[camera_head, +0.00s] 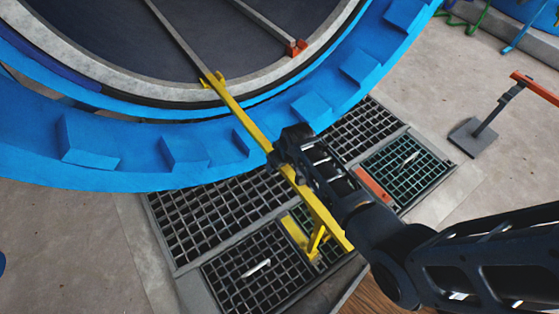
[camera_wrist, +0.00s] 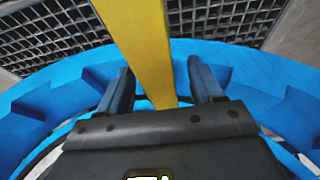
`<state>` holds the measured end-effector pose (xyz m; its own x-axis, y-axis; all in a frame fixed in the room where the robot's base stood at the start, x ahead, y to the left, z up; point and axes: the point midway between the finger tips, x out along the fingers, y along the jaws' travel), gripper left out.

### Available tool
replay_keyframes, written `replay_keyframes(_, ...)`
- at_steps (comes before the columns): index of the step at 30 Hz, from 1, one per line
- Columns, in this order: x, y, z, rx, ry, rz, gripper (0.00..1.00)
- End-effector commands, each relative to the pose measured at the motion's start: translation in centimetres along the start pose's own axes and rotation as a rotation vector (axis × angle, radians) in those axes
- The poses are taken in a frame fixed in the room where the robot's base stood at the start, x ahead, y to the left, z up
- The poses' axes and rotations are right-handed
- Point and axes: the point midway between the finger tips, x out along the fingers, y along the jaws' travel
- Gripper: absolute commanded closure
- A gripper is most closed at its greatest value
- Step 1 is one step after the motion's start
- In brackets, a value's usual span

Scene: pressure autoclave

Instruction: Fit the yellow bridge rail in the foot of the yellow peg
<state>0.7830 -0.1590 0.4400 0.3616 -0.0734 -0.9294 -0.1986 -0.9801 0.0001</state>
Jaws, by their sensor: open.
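The yellow bridge rail (camera_head: 240,112) runs diagonally from the autoclave's lower rim out over the floor grating. Its far end meets or overlaps a small yellow foot (camera_head: 207,80) on the end of a grey inner rail; I cannot tell whether it is seated. Its near end has a yellow leg (camera_head: 315,240) below. My gripper (camera_head: 281,158) is at the rail's middle and hides part of it. In the wrist view the rail (camera_wrist: 140,40) passes between the open fingers (camera_wrist: 163,80), with a visible gap on each side. I cannot tell how deep the fingers reach.
The blue autoclave ring (camera_head: 100,150) with raised lugs fills the upper left. A red foot (camera_head: 296,47) ends a second inner rail. Below are dark floor gratings (camera_head: 215,215), with a yellow plate (camera_head: 297,229) and a red one (camera_head: 373,185). An orange-topped post (camera_head: 485,122) stands right.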

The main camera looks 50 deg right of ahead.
Motion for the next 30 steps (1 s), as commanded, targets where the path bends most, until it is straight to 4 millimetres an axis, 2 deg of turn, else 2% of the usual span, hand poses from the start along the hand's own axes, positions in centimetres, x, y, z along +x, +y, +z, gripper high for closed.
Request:
replay_keyframes(5,-1.0,0.0,0.0,0.0,0.001,0.0,0.34)
replay_keyframes(12,-5.0,0.0,-0.1,-0.001,0.002,0.0,0.34)
replay_keyframes(18,-7.3,0.0,-0.1,-0.001,0.002,0.0,0.34)
replay_keyframes(30,-7.8,0.0,-0.1,0.0,0.002,0.0,0.34)
